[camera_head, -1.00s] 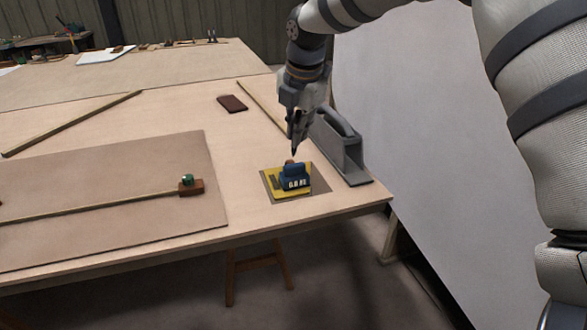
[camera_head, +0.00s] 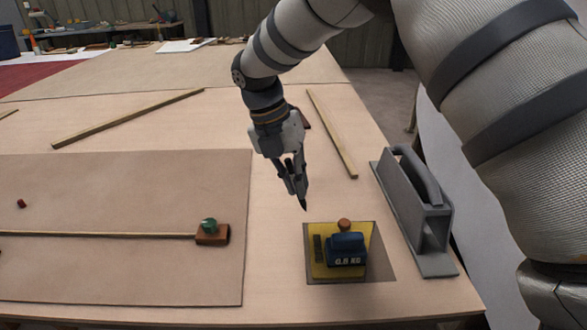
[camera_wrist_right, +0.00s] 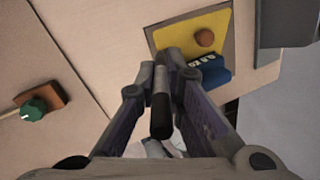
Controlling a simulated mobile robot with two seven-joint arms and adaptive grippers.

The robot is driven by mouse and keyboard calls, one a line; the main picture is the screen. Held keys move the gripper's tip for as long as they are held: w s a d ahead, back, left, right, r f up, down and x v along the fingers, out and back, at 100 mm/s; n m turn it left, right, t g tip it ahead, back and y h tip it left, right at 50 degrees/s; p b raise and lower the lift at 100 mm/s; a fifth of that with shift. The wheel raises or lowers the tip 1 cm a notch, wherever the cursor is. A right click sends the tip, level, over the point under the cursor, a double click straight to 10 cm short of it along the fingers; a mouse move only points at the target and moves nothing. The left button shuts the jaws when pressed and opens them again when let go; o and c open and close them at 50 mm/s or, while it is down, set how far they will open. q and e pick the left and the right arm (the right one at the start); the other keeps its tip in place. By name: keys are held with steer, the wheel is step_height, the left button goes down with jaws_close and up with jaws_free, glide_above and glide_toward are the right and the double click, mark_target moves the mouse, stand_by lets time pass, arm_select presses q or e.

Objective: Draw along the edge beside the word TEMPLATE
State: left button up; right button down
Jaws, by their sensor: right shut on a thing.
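My right gripper (camera_head: 296,180) is shut on a dark marking tool (camera_head: 304,204), tip pointing down. The tip is just off the far left corner of a yellow plate (camera_head: 321,268); I cannot tell whether it touches the table. The tool is also in the right wrist view (camera_wrist_right: 161,116), between the fingers (camera_wrist_right: 165,72). The yellow plate lies on a darker brown patch (camera_head: 380,268). A blue block (camera_head: 346,243) with pale lettering and an orange-brown knob (camera_head: 344,224) sit on the plate. The word TEMPLATE is not readable. My left gripper is out of view.
A grey handled angle piece (camera_head: 418,205) stands right of the plate. A brown board (camera_head: 120,190) lies left, bearing a thin strip (camera_head: 100,235) and a block with a green knob (camera_head: 212,236). Wooden battens (camera_head: 130,118) lie behind. Bare tabletop separates board and plate.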

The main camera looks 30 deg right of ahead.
steer(key=shift+w+f, duration=0.2)
step_height(320, 180, down, 4)
steer(key=shift+s+a+b, duration=0.15)
steer(key=shift+b, duration=0.25)
steer(key=shift+f, duration=0.5)
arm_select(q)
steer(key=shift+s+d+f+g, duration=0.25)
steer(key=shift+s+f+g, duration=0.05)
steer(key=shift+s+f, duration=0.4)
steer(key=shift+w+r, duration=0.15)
arm_select(e)
steer(key=shift+r, duration=0.1)
steer(key=shift+f, duration=0.45)
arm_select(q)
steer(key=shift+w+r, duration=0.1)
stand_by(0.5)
arm_select(e)
steer(key=shift+s+a+r+p, duration=0.15)
steer(key=shift+s+a+p, duration=0.15)
steer(key=shift+s, duration=0.1)
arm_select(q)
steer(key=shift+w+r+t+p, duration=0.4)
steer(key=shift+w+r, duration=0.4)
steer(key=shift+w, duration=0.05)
arm_select(e)
steer(key=shift+s+a, duration=0.25)
steer(key=shift+s, duration=0.2)
steer(key=shift+s+a, duration=0.2)
steer(key=shift+s, duration=0.25)
